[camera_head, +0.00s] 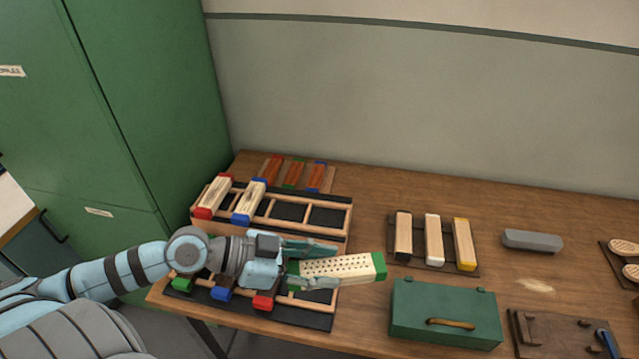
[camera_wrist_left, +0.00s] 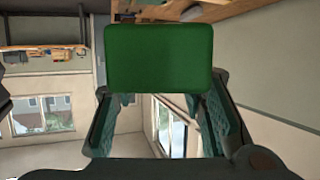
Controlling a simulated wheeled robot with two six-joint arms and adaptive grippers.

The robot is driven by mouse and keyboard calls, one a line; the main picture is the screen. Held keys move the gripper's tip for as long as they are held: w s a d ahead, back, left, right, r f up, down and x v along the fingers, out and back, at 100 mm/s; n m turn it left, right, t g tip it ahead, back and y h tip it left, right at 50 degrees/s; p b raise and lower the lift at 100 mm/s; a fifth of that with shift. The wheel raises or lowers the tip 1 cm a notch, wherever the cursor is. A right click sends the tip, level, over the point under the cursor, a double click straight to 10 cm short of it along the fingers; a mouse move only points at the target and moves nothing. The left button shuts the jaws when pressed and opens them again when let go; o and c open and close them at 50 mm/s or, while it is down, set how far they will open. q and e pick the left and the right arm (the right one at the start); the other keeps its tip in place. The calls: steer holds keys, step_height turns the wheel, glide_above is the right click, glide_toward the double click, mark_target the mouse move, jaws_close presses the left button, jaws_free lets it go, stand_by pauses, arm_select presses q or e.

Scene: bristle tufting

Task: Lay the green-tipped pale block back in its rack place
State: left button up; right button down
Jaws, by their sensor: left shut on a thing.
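The green-tipped pale block (camera_head: 338,268) has rows of small dark holes on its upper face. My left gripper (camera_head: 312,265) is shut on it and holds it level, its green end pointing right. In the left wrist view a green end face (camera_wrist_left: 160,58) of the block fills the upper middle, between and beyond the fingers of my left gripper (camera_wrist_left: 160,125). The back rack (camera_head: 347,217) holds a red-tipped pale block (camera_head: 214,197) and a blue-tipped pale block (camera_head: 249,202) at its left; places to their right are empty. My right gripper is not in view.
A front rack (camera_head: 318,321) with green, blue and red block ends lies partly under my left arm. A green box (camera_head: 445,314) stands right of the held block. A small rack (camera_head: 478,271) with three blocks and a grey bar (camera_head: 532,240) lie farther right.

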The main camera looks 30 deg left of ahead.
arm_select(q)
steer(key=w+a+f+n+t+y+p, duration=0.1)
steer(key=w+a+f+n+t+y, duration=0.15)
steer(key=w+a, duration=0.45)
steer(key=w+a+f+n+t+y, duration=0.1)
steer(key=w+a+f+n+y, duration=0.1)
steer(key=w+a+n+y, duration=0.45)
steer(key=w+a+f+n+t+y+p, duration=0.15)
steer(key=w+a, duration=0.35)
steer(key=a, duration=0.5)
steer(key=shift+m+t+h, duration=0.3)
steer(key=shift+m+h, duration=0.05)
step_height(320, 180, down, 7)
steer(key=b, duration=0.6)
steer(key=shift+s+d+r+b, duration=0.1)
steer(key=shift+d+b, duration=0.05)
steer(key=shift+b, duration=0.2)
steer(key=shift+f+b, duration=0.55)
steer(key=shift+b, duration=0.05)
steer(key=o, duration=1.3)
steer(key=shift+o, duration=0.2)
